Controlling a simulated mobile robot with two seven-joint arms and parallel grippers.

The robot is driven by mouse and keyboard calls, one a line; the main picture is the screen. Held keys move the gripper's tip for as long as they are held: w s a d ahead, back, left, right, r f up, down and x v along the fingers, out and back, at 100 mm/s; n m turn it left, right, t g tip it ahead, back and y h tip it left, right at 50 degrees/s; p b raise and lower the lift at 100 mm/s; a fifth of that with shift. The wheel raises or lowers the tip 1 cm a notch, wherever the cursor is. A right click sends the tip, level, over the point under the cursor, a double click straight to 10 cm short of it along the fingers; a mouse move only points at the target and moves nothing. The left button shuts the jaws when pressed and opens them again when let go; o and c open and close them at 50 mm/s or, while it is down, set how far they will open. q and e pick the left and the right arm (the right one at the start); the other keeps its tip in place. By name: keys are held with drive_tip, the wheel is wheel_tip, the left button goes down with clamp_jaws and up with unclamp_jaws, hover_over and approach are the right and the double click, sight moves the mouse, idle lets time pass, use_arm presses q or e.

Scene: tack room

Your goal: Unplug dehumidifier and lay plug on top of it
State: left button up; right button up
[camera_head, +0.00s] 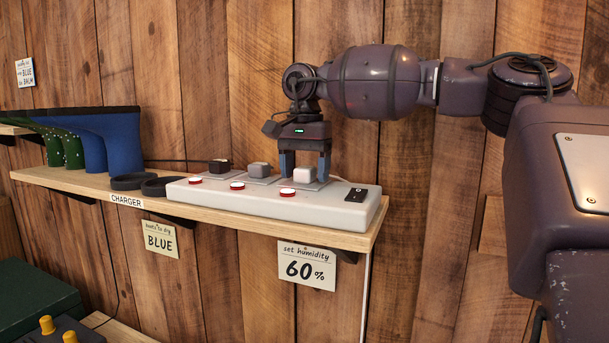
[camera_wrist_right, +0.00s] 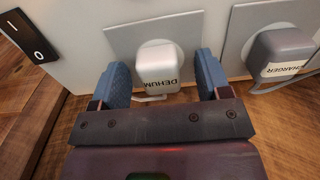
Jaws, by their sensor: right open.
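A white plug (camera_head: 302,175) sits in the right-hand socket of a white power strip (camera_head: 345,212) on a wooden shelf. In the right wrist view this plug (camera_wrist_right: 157,68) bears the label DEHUM. My right gripper (camera_head: 305,172) is open, with its blue fingers on either side of the white plug; the wrist view shows gaps between plug and fingers. A grey plug (camera_head: 260,170) sits in the middle socket; in the wrist view it (camera_wrist_right: 281,52) is labelled CHARGER. A dark plug (camera_head: 219,167) is in the left socket. The dehumidifier cannot be made out for certain. My left gripper is not in view.
Red buttons (camera_head: 287,192) line the strip's front, and a black rocker switch (camera_head: 356,195) is at its right end. Dark rings (camera_head: 168,186) and blue boots (camera_head: 112,140) stand left on the shelf (camera_head: 70,181). The plank wall is close behind. A green box (camera_head: 38,298) is lower left.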

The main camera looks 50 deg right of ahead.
sight(305, 167)
drive_tip(key=shift+c, duration=0.3)
clamp_jaws()
drive_tip(key=shift+r, duration=2.9)
drive_tip(key=shift+r, duration=0.1)
